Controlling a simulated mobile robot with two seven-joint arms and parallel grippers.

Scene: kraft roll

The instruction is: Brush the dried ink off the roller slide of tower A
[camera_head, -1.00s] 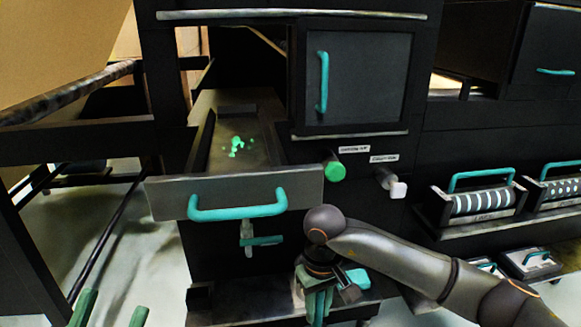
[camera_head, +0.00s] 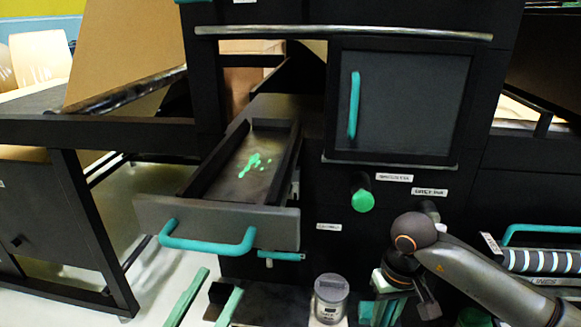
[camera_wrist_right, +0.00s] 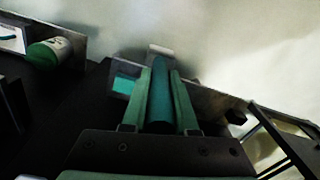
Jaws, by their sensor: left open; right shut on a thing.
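The roller slide (camera_head: 208,216) is pulled out of the dark machine, with a teal bar handle (camera_head: 207,240) on its front. Bright green ink patches (camera_head: 252,164) lie on its floor. My right gripper (camera_head: 384,308) is to the right of the slide and lower, below the ink knobs. In the right wrist view it is shut on a teal cylindrical handle (camera_wrist_right: 160,98), which looks like the brush. Its bristles cannot be made out. My left gripper (camera_head: 208,300) is open and empty, below the slide's front.
A grey lidded jar (camera_head: 331,298) stands on the low shelf between my grippers. A green-ended knob (camera_head: 362,197) and a closed door with a teal handle (camera_head: 354,105) are right of the slide. A striped roller (camera_head: 545,260) sits at far right.

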